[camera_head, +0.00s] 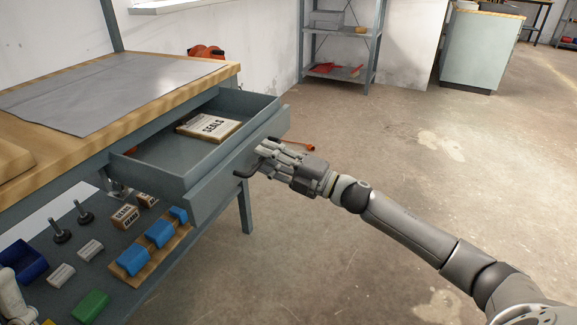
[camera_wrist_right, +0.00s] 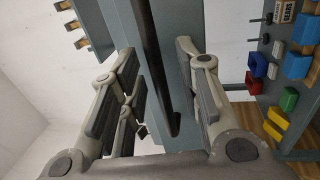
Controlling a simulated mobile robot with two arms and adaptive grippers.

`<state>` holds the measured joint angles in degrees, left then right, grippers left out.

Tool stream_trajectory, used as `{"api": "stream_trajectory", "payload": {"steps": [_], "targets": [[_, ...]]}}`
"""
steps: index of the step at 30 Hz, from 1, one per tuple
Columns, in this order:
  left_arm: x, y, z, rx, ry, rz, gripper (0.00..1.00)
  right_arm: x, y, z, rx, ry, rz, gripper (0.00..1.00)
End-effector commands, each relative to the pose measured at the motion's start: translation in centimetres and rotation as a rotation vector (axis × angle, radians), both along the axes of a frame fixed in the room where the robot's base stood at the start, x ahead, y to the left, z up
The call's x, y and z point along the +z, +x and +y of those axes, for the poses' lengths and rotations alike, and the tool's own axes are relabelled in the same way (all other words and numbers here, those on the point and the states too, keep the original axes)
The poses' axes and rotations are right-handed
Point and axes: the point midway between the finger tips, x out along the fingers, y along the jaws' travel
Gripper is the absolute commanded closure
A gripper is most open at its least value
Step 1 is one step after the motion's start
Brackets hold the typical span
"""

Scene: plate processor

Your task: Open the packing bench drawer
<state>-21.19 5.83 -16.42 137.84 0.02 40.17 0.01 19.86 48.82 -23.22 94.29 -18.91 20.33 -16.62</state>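The packing bench drawer (camera_head: 155,164) is grey-blue and stands pulled out from under the wooden bench top (camera_head: 150,62). A dark bar handle (camera_head: 243,174) runs along the drawer front and shows lengthwise in the wrist view (camera_wrist_right: 157,75). My right gripper (camera_head: 268,158) is at the handle's middle, in front of the drawer. In the wrist view its fingers (camera_wrist_right: 160,95) stand apart on both sides of the handle, with visible gaps.
A lower shelf (camera_head: 62,290) under the drawer holds blue blocks (camera_head: 160,234), a green block (camera_head: 90,306), small boxes and dark knobs. A bench leg (camera_head: 246,212) stands below the drawer. The floor (camera_head: 400,170) to the right is clear. A shelving rack (camera_head: 340,80) stands behind.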

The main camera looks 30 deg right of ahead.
Motion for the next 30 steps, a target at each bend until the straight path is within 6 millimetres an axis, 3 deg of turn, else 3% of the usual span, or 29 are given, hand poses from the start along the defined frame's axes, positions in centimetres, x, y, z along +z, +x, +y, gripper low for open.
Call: {"api": "stream_trajectory", "payload": {"steps": [18,30], "targets": [[0.1,0.0,0.0,0.002,0.0,-0.002,1.0,-1.8,-6.5,-5.0,-0.001,-0.001,0.005,0.69],[0.1,0.0,0.0,0.002,0.0,-0.002,1.0,-2.2,-8.8,-6.8,0.0,0.0,0.002,0.69]]}}
